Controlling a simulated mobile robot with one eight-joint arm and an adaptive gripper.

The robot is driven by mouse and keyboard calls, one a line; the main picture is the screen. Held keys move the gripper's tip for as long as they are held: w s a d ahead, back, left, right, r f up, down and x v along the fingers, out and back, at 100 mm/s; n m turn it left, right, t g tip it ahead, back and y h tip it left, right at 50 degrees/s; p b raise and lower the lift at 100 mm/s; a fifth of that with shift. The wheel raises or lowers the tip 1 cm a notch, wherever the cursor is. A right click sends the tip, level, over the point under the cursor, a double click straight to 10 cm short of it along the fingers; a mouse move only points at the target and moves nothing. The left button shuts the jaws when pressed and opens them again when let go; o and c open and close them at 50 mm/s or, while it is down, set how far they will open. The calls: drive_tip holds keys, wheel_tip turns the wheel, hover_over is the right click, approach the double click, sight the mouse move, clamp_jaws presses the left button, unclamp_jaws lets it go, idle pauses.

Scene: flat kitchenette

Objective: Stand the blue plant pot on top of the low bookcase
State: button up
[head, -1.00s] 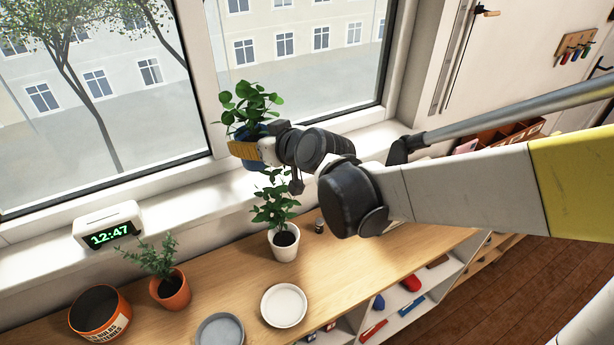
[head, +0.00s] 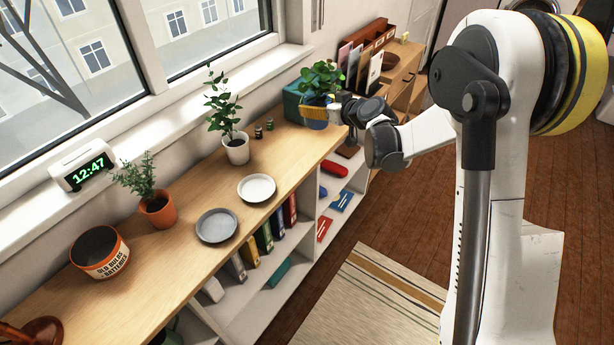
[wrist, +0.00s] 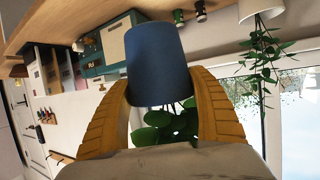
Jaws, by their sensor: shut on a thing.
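The blue plant pot (head: 314,124) with a leafy green plant (head: 322,76) is upright at the right end of the low bookcase (head: 208,259), by its front corner. My gripper (head: 318,113) is shut on it, with yellow fingers around its sides. The wrist view is upside down and shows the blue pot (wrist: 158,65) between both fingers (wrist: 160,110), its leaves hanging below it in the picture. I cannot tell whether the pot's base touches the wooden top or hovers over it.
On the top stand a white-potted plant (head: 236,150), two small jars (head: 264,129), a white plate (head: 257,188), a grey plate (head: 216,225), a terracotta-potted plant (head: 158,211) and an orange tin (head: 99,252). A teal box (head: 292,103) is behind the blue pot.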

drive_tip(key=shift+s+d+f, duration=0.2)
drive_tip(key=shift+s+f, duration=0.15)
drive_tip(key=shift+f, duration=0.2)
drive_tip(key=shift+s+a+f+b, duration=0.45)
drive_tip(key=shift+a+f+b, duration=0.5)
drive_tip(key=shift+a+f, duration=0.8)
drive_tip(key=shift+s+a+f+b, duration=0.5)
drive_tip(key=shift+a+f+b, duration=0.5)
drive_tip(key=shift+a+f, duration=0.75)
drive_tip(key=shift+s+a+f+b, duration=0.45)
drive_tip(key=shift+a+f+b, duration=0.5)
drive_tip(key=shift+a+f, duration=0.8)
drive_tip(key=shift+d, duration=0.1)
drive_tip(key=shift+f, duration=0.1)
drive_tip(key=o, duration=1.4)
